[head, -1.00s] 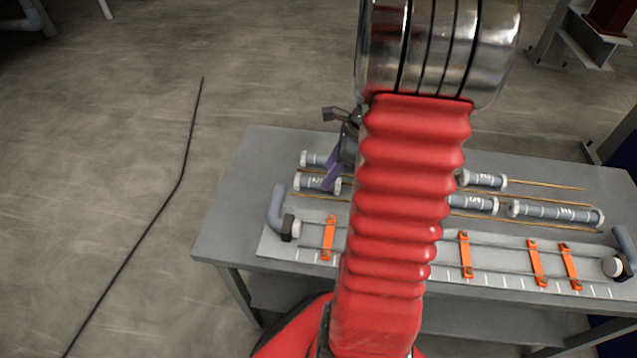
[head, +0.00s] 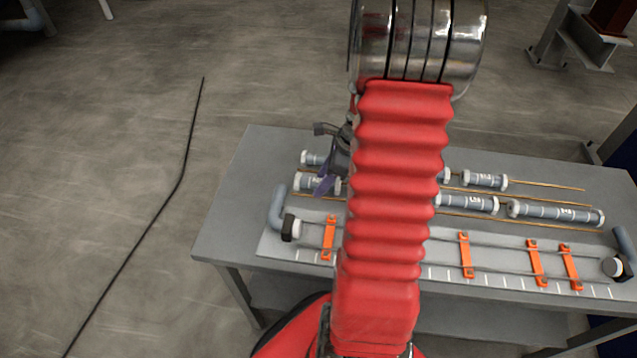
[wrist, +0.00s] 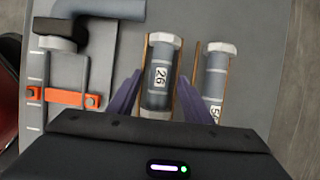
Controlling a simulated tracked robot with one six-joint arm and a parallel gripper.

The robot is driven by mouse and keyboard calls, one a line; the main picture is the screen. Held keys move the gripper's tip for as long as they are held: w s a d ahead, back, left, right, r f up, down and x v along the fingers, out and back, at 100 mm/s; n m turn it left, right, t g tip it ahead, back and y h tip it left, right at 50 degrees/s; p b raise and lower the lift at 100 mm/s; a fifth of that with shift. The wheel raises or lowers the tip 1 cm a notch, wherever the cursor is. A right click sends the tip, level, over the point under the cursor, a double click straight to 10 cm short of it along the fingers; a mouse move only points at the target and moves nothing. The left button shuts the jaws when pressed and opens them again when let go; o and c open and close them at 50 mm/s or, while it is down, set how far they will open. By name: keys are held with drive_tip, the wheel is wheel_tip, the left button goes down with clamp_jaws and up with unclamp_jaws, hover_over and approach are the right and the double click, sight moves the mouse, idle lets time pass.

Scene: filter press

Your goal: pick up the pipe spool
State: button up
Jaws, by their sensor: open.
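A grey pipe spool with white end collars and the label 26 (wrist: 161,78) lies on the table in the wrist view. It appears to be the front-left spool (head: 304,182) in the head view, partly covered by a finger. My gripper (wrist: 160,76) is open, with its purple fingers one on each side of this spool in the picture. I cannot tell how far the fingertips are above the table or whether they touch. In the head view one purple finger of my gripper (head: 326,184) shows; my red arm hides the rest.
A second spool (wrist: 216,70) lies close beside, just outside the right finger. More spools (head: 555,214) lie between thin rods on the table (head: 222,232). A plate with orange clamps (head: 329,238) and a pipe elbow (head: 277,208) is along the front.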

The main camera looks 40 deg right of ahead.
drive_tip(key=shift+c, duration=0.3)
clamp_jaws()
idle(0.5)
drive_tip(key=shift+r, duration=0.15)
wheel_tip(320, 180, up, 10)
idle(0.5)
idle(0.5)
